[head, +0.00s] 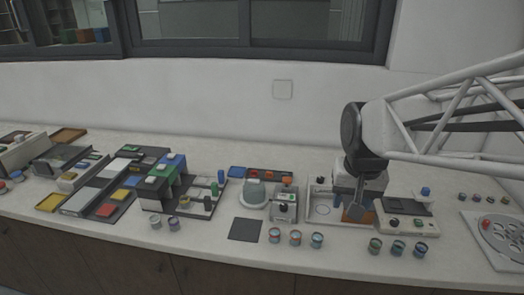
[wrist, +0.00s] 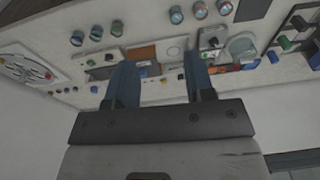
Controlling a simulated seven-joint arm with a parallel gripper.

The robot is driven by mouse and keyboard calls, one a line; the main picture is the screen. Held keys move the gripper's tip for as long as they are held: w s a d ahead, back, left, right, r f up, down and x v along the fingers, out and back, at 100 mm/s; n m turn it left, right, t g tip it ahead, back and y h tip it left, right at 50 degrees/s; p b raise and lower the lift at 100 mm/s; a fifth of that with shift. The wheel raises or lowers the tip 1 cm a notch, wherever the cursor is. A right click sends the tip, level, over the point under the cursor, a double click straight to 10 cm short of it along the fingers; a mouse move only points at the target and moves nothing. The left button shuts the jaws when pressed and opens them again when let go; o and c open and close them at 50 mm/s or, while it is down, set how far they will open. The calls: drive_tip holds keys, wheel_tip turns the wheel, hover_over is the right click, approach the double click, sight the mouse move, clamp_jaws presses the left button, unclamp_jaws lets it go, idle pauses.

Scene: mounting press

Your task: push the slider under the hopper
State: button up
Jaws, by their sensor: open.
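My gripper (head: 349,208) points down over the pale tray-like station (head: 318,218) right of the middle of the bench in the head view. In the wrist view my gripper (wrist: 160,76) has its two blue-grey fingers spread apart with nothing between them. Beyond the fingers lie an orange panel (wrist: 140,53) and a pale panel with a ring mark (wrist: 173,47). The orange panel also shows beside the fingers in the head view (head: 369,217). My arm and fingers hide part of this station. I cannot tell for sure which parts are the slider and the hopper.
Left of the station stand a small grey machine (head: 284,206) and a rounded grey-green device (head: 254,193). A white unit with a blue knob (head: 425,191) is close on the right. Several small jars (head: 295,237) line the front. A dark mat (head: 245,229) lies bare.

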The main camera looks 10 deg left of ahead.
drive_tip(key=w+a+f, duration=0.2)
drive_tip(key=w+a, duration=0.7)
drive_tip(key=a, duration=0.1)
drive_tip(key=g, duration=0.2)
hover_over(207, 197)
drive_tip(key=f, duration=1.5)
drive_tip(key=shift+s+d+f, duration=0.1)
drive_tip(key=shift+d+f, duration=0.2)
drive_tip(key=shift+d, duration=0.05)
drive_tip(key=shift+a+f, duration=0.2)
drive_tip(key=shift+a, duration=0.15)
drive_tip(key=shift+f, duration=0.1)
drive_tip(key=shift+f, duration=3.8)
clamp_jaws()
